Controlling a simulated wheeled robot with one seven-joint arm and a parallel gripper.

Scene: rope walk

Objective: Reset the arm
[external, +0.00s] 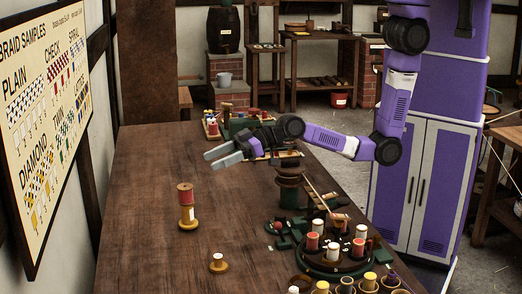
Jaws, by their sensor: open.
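My gripper (222,156) is open above the wooden table, with its grey fingers pointing left and nothing between them. My purple arm reaches in from the right, bent at a black elbow. The gripper is above and to the right of a yellow spool with a red-topped spool stacked on it (186,207), apart from it. The arm's wrist passes near a dark green post (289,187); I cannot tell how close they are.
A round dark stand (333,255) with several spools fills the table's near right. A small yellow bobbin (218,263) stands near the front. Spools on a green rack (245,122) stand at the far end. The table's left side (140,190) is clear. A braid chart hangs left.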

